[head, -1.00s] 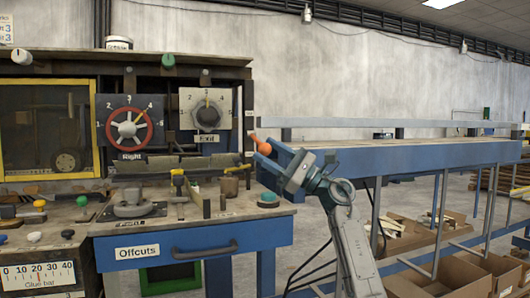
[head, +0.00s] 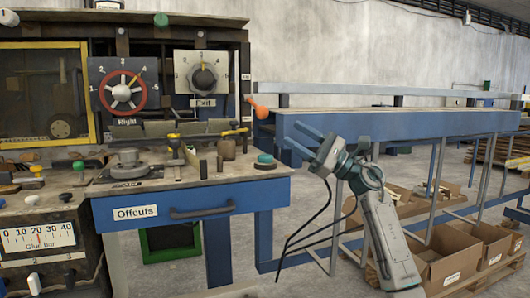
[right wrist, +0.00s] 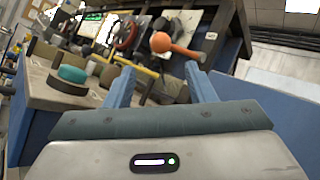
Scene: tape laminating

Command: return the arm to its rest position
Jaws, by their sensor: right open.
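My right gripper (head: 290,132) is open and empty in the head view. Its two blue fingers point left, toward the workbench. It hangs in the air to the right of the bench, below and apart from an orange lever (head: 261,111). In the right wrist view the open fingers (right wrist: 158,72) have nothing between them, and the orange lever (right wrist: 172,46) shows just beyond them. My left gripper is not in view.
The bench's drawer front (head: 140,211) and a green-topped round piece (head: 265,161) at its corner are left of the gripper. A long blue conveyor frame (head: 400,128) runs behind it.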

